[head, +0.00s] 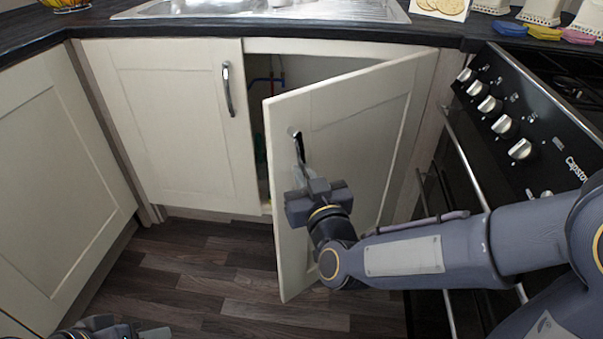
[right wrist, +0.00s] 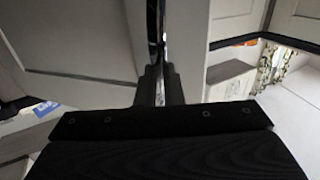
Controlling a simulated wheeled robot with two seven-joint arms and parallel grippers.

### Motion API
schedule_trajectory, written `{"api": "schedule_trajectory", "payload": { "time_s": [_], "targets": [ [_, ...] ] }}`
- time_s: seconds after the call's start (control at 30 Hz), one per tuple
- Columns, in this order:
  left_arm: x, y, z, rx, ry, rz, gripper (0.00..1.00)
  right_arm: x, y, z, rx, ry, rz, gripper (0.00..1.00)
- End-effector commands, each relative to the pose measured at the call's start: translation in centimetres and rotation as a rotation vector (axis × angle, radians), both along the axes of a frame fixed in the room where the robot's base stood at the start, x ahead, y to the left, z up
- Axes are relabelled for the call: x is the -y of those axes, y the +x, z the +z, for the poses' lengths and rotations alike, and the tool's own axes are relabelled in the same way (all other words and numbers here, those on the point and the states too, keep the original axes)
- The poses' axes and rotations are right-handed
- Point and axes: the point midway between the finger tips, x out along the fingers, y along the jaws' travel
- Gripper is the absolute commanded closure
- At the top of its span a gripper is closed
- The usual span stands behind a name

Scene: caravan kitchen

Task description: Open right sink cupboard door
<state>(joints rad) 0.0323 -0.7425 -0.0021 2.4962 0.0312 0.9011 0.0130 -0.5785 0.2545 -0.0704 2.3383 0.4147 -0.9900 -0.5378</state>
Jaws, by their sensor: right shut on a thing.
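The right sink cupboard door (head: 365,135) is cream and stands partly open, swung out on its right-hand side. Its dark, shiny handle (head: 299,146) is near the free left edge. My right gripper (head: 301,176) is shut on this handle; its fingers hide the handle's lower part. In the right wrist view the handle (right wrist: 152,25) runs down between the fingers (right wrist: 159,88). My left gripper (head: 140,331) shows only in part at the bottom left edge, low and away from the doors; its jaws are not clear.
The left sink cupboard door (head: 170,120) is closed. Blue and red pipes (head: 266,80) show inside the open cupboard. A black oven (head: 500,125) with silver knobs stands close on the right. Bare wood floor (head: 215,275) lies below the doors. A dark worktop (head: 100,22) runs above.

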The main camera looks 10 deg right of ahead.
Motion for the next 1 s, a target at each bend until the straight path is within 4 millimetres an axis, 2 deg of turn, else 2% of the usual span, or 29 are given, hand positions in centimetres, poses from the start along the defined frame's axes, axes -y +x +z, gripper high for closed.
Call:
{"api": "schedule_trajectory", "payload": {
  "time_s": [0.03, 0.07, 0.1, 0.27, 0.87, 1.0],
  "targets": [
    [0.0, 0.0, 0.03, 0.0, 0.0, 0.0, 0.64, 1.21, 0.53, 0.31, 0.007, 0.01, -0.038, 1.0],
    [0.0, 0.0, 0.03, 0.0, 0.0, 0.0, 0.64, 1.2, 0.54, 0.32, 0.007, 0.01, -0.038, 1.0],
    [0.0, 0.0, 0.03, 0.0, 0.0, 0.0, 0.64, 1.2, 0.54, 0.34, 0.008, 0.012, -0.038, 0.92],
    [0.0, 0.0, 0.03, 0.0, 0.0, 0.0, 0.64, 1.17, 0.53, 0.3, 0.007, 0.01, -0.037, 0.72],
    [0.01, 0.0, 0.01, 0.0, 0.0, 0.0, 0.64, 0.68, 0.3, 0.07, 0.002, 0.004, -0.022, 0.72],
    [0.0, 0.0, 0.24, 0.0, 0.0, 0.0, 0.64, 0.7, -0.34, 0.16, 0.001, 0.004, -0.019, 0.72]
  ]
}}
